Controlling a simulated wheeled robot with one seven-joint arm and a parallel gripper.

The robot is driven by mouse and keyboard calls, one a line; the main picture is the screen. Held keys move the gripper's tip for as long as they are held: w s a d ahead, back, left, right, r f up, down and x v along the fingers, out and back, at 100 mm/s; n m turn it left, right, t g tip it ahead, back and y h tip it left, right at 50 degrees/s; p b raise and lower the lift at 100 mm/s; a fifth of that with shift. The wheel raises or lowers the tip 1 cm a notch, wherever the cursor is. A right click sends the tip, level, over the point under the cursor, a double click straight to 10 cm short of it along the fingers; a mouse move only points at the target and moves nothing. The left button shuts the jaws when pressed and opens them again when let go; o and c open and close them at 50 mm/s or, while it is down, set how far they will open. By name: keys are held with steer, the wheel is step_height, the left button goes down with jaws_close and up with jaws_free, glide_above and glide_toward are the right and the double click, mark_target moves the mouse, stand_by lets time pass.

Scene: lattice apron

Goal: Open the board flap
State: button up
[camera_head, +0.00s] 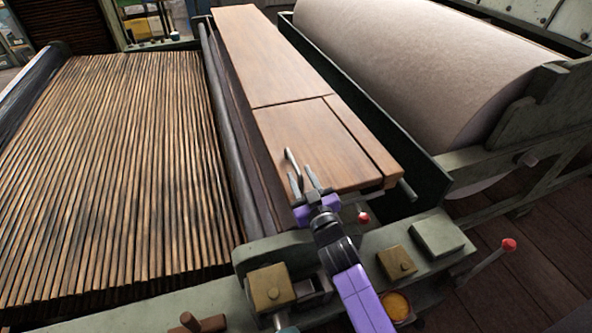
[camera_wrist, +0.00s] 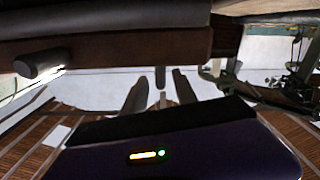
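The board flap (camera_head: 310,140) is the near wooden panel of the long brown board, set off by a cross seam and a lengthwise seam. It lies flat, level with the board around it.
The long board (camera_head: 245,50) runs away from me. A large pale roll (camera_head: 420,70) lies to its right and a slatted wooden bed (camera_head: 120,170) to its left. A green frame (camera_head: 430,265) with blocks and a red-knobbed lever (camera_head: 490,262) stands in front.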

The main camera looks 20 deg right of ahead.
mark_target(297, 167)
steer(key=shift+w, duration=2)
steer(key=shift+c, duration=0.2)
jaws_close()
